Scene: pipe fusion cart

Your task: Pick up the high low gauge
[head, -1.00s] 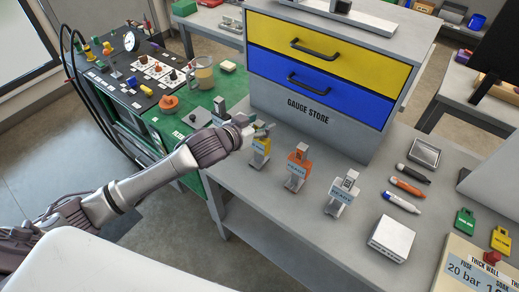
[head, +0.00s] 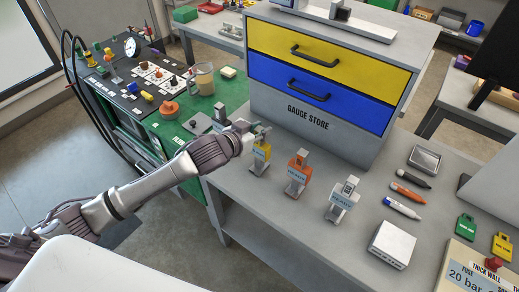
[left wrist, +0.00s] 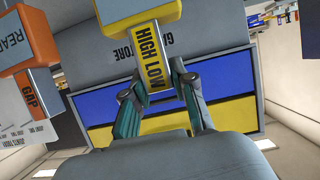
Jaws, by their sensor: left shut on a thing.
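The high low gauge is a yellow block on a grey stand (head: 260,157), on the bench in front of the gauge store. In the left wrist view its yellow "HIGH LOW" label (left wrist: 149,48) faces the camera. My left gripper (head: 260,131) reaches over it from the left and is shut on its upper part. In the left wrist view the fingers (left wrist: 156,74) sit on either side of the labelled part. The gauge looks upright, with its foot at the bench top. The gripper partly hides its top. My right gripper is not in view.
An orange gap gauge (head: 298,172) stands close on the right, then a white-blue gauge (head: 342,198). The gauge store cabinet (head: 322,88) rises just behind. A white box (head: 391,244), markers (head: 402,208) and a tray (head: 425,158) lie right. A green cart (head: 185,130) stands left.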

